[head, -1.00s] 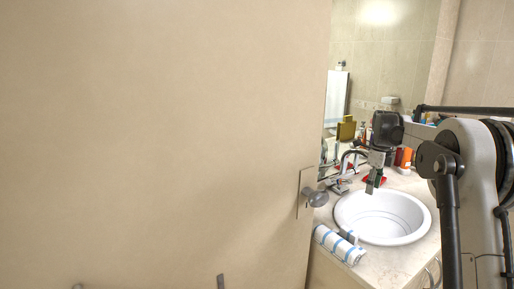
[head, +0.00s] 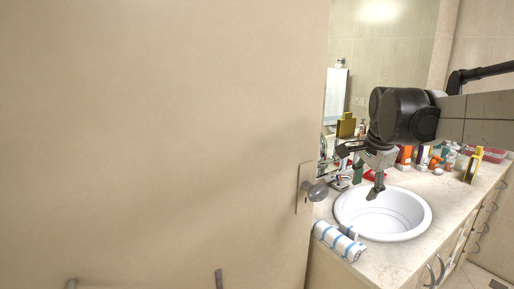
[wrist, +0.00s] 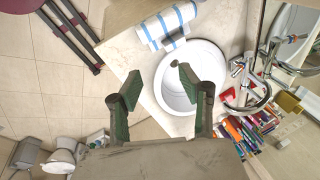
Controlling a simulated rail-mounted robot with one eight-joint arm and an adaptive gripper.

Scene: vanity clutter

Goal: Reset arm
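My gripper (head: 366,180) is up in front of the vanity, with its fingers pointing down above the back left rim of the white sink (head: 385,222). In the wrist view my gripper (wrist: 158,76) has its two green-padded fingers well apart, with nothing held between them. Behind the fingers, that view shows the sink (wrist: 176,92) and the front edge of the counter. My arm reaches in from the right in the head view and covers part of the mirror and back wall.
A rolled blue-striped towel (head: 339,242) lies at the counter's front left. A door (head: 160,140) with a round knob fills the left. Bottles and a gold-coloured item (head: 472,166) stand along the back right. The wrist view shows many pens (wrist: 245,130) and a dark red stool (wrist: 70,25).

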